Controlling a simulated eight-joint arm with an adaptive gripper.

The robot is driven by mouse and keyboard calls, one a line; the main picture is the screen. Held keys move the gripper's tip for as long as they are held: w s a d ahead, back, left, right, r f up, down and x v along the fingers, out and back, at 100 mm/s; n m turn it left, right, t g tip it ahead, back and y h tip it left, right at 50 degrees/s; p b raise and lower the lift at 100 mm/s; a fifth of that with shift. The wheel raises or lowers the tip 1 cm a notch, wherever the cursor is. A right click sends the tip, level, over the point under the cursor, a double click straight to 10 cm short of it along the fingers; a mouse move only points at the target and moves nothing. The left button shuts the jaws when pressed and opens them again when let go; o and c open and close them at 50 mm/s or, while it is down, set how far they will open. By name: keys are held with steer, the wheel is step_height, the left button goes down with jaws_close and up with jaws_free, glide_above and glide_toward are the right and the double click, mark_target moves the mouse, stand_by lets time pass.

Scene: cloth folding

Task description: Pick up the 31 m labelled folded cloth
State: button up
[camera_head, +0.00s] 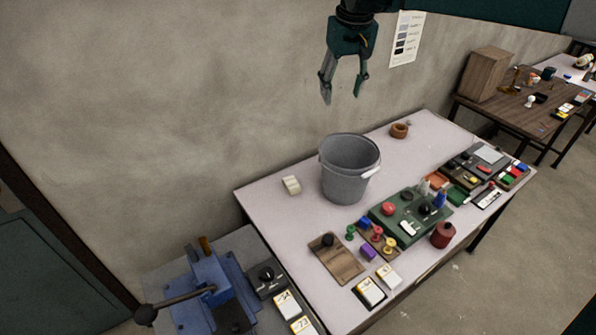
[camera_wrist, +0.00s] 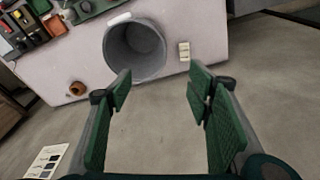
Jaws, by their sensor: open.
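A small cream block that looks like a folded cloth (camera_head: 291,185) lies on the pale table left of the grey bucket. It also shows in the wrist view (camera_wrist: 184,51), right of the bucket. No 31 m label is readable on it. Other small white pieces with dark and yellow markings, one at the table's front (camera_head: 370,291), have markings too small to read. My gripper (camera_head: 342,97) is open and empty, high above the table's back edge. In the wrist view its green fingers (camera_wrist: 158,88) stand wide apart with bare grey surface between them.
The grey bucket (camera_head: 349,172) stands upright between the cream block and the rest of the table (camera_head: 262,205). A green control box (camera_head: 405,222), spools and small parts crowd the right and front. A blue vise (camera_head: 212,290) stands at lower left. A wall rises behind.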

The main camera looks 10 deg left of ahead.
steer(key=w+a+f+n+g, duration=0.1)
steer(key=w+a+f, duration=0.4)
steer(key=a, duration=0.4)
steer(key=n+g, duration=0.1)
glide_above(292, 182)
step_height(292, 182, down, 5)
steer(key=shift+h, duration=0.4)
step_height(292, 182, down, 32)
steer(key=shift+a+f, duration=0.15)
steer(key=shift+f, duration=0.25)
steer(key=shift+f, duration=1.3)
steer(key=shift+f+b, duration=0.4)
steer(key=shift+f, duration=2.2)
